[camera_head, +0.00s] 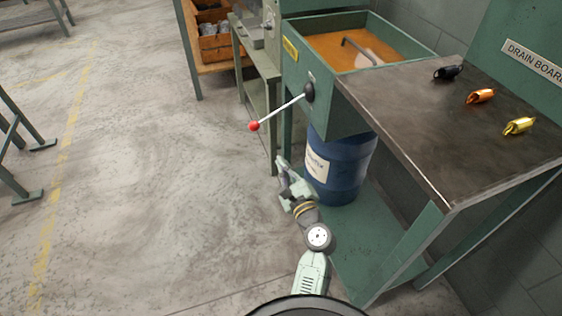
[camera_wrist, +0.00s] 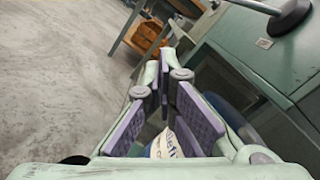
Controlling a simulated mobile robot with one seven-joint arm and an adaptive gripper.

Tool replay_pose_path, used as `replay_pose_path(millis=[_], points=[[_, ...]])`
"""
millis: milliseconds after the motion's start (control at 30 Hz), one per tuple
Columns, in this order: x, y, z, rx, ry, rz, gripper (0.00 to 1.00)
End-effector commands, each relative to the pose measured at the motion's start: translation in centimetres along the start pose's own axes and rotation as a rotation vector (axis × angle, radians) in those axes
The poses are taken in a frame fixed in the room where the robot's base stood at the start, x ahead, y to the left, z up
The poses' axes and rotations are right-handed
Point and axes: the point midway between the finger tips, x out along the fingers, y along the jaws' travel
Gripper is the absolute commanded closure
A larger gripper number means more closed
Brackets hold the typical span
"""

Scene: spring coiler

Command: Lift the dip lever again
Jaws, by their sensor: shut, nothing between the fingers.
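The dip lever (camera_head: 283,111) is a pale rod with a red ball knob (camera_head: 254,126), fixed to a black pivot on the side of the green dip tank (camera_head: 322,98). It slopes down and left from the pivot, knob end low. In the wrist view, part of the lever rod (camera_wrist: 250,5) and its black pivot show at the upper right; the knob is out of frame. My gripper (camera_head: 281,160) is below and right of the knob, apart from the lever, in front of the blue drum. In the wrist view, my gripper's purple-padded fingers (camera_wrist: 166,62) are shut and empty.
The blue drum (camera_head: 345,165) stands under the tank, close to my gripper. A bent rod (camera_head: 358,47) reaches into the tank's orange liquid. The drain board (camera_head: 420,105) holds black, orange and gold coils. Open floor (camera_head: 150,180) lies to the left.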

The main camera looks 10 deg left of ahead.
Motion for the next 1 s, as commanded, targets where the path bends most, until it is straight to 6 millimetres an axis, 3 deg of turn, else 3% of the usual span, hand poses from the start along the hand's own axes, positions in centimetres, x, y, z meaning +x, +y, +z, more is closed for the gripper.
replay_pose_path(millis=[333,400,600,1000], points=[[7.5,-0.1,0.2,-0.002,-0.002,0.002,1.00],[7.7,-0.3,1.8,0.000,-0.002,0.000,1.00],[8.1,-0.2,3.6,0.000,0.000,-0.001,1.00],[8.2,0.0,3.9,0.000,0.000,-0.001,1.00]])
